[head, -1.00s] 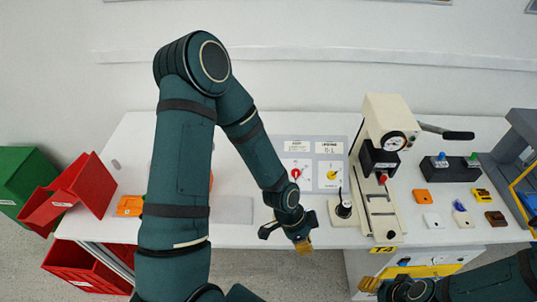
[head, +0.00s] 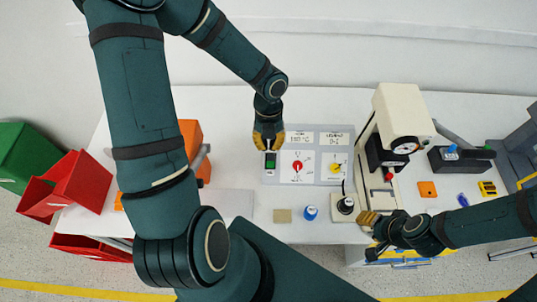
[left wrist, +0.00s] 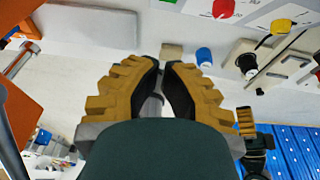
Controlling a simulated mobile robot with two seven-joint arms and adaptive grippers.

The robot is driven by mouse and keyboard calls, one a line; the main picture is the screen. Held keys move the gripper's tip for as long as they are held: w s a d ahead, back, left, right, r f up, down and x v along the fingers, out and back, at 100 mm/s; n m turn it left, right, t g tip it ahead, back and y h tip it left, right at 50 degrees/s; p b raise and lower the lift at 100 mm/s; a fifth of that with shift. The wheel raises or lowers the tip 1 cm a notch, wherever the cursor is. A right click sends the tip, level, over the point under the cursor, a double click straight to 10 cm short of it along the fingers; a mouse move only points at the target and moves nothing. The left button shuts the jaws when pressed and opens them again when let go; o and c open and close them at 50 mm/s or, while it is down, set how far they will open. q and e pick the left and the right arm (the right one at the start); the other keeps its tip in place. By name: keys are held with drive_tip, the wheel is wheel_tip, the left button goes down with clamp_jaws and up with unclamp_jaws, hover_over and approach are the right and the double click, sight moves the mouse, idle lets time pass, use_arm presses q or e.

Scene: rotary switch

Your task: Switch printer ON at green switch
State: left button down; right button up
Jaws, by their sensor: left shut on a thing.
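In the left wrist view my left gripper's fingers (left wrist: 163,66) are close together.
On the panel are a red knob (head: 297,166) and a yellow knob (head: 335,168). A cream press (head: 403,110) stands to the right. A blue-capped item (head: 310,212) and a tan block (head: 283,215) sit in front. Red bins (head: 78,185) and an orange object (head: 190,140) are left.

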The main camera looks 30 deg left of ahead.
sight(271, 161)
use_arm(q)
drive_tip(key=shift+r, duration=0.1)
idle(0.3)
drive_tip(key=x, duration=0.4)
drive_tip(key=w+b+x, duration=0.1)
drive_tip(key=x, duration=0.3)
drive_tip(key=a+b+x, duration=0.1)
drive_tip(key=x, duration=0.3)
drive_tip(key=shift+w+a+f, duration=0.1)
drive_tip(key=shift+w+f, duration=0.25)
drive_tip(key=shift+w, duration=0.05)
drive_tip(key=shift+w+a+f, duration=0.15)
drive_tip(key=shift+w+f, duration=0.05)
drive_tip(key=shift+f, duration=0.2)
